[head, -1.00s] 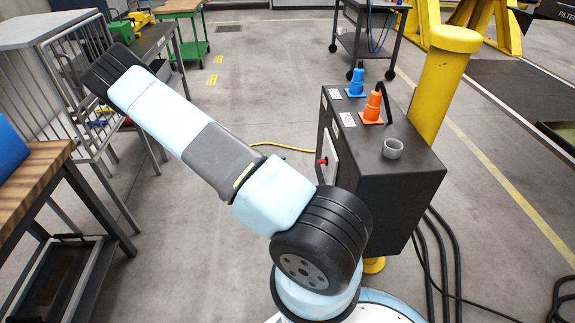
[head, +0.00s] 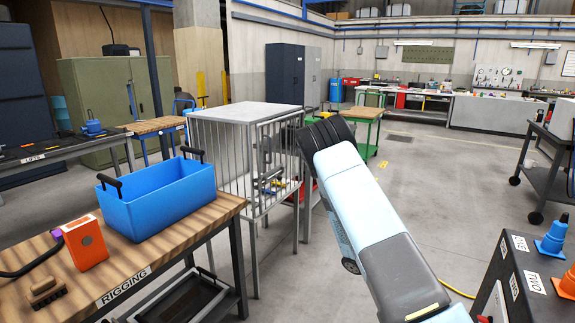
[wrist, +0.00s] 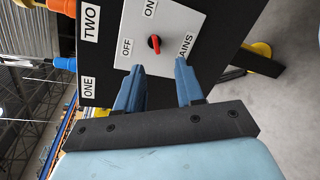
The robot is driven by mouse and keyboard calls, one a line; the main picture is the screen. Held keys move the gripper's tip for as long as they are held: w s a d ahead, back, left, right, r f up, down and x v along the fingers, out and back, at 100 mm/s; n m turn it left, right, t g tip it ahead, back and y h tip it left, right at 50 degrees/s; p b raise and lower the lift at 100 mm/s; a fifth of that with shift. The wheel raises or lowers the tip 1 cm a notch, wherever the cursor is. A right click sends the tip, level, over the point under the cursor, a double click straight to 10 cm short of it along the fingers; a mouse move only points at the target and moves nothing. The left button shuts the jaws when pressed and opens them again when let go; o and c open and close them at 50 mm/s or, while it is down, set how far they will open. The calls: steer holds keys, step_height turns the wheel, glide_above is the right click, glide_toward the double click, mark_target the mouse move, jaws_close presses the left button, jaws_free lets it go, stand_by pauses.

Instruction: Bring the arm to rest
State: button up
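My gripper (wrist: 159,65) shows in the wrist view with its two blue fingers apart and nothing between them, so it is open. Beyond the fingertips is a white switch panel (wrist: 137,28) marked OFF, ON and MAINS, with a red and black knob (wrist: 154,43). The fingers appear apart from the knob. In the head view my light blue and grey arm (head: 365,215) reaches up and to the left from the lower right. My gripper is hidden there. The black cabinet (head: 500,285) stands at the lower right, with a blue plug (head: 553,236) and an orange plug (head: 567,283) on top.
A wooden bench (head: 130,262) at the left holds a blue crate (head: 158,198) and an orange box (head: 85,242). A wire cage (head: 246,160) stands behind my arm, close to it in the picture. Open grey floor (head: 425,170) lies to the right.

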steer(key=s+a+r+t+y, duration=0.25)
steer(key=a+r+y, duration=0.25)
steer(key=r, duration=0.6)
steer(key=s+a+r+t+y, duration=0.2)
steer(key=a+r+t+y, duration=0.2)
steer(key=r, duration=0.7)
steer(key=s+a+r+t+y, duration=0.2)
steer(key=s+a+r+t, duration=0.1)
steer(key=s+r, duration=0.3)
steer(key=s+a+r+n+t+y, duration=0.1)
steer(key=s+a+r+t, duration=0.3)
steer(key=s+r, duration=0.3)
steer(key=shift+s+a+r+t+y, duration=0.15)
steer(key=shift+a+r+t+y, duration=0.35)
steer(key=shift+r, duration=1.1)
steer(key=shift+d, duration=0.35)
